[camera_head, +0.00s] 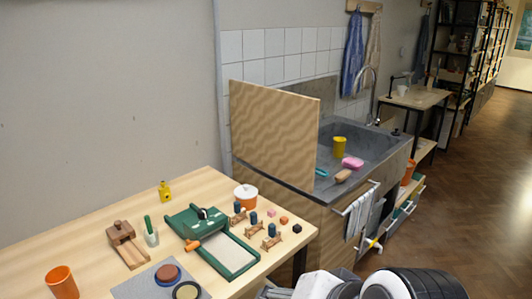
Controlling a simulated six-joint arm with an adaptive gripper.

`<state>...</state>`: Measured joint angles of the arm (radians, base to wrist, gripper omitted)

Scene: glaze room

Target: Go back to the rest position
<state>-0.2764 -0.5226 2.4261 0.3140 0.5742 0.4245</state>
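White and dark rounded parts of my own arm show at the bottom edge, right of the wooden table (85,228). My gripper's fingertips do not show, so whether it is open or shut is hidden. No object is seen held. The visible arm parts are apart from the things on the table.
The table bears a green tray-like frame (254,271), an orange cup (61,282), a yellow bottle (165,190), a white tub (245,197) and several small blocks. A wooden panel (275,135) stands between table and sink (375,147). Floor (480,190) at right is clear.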

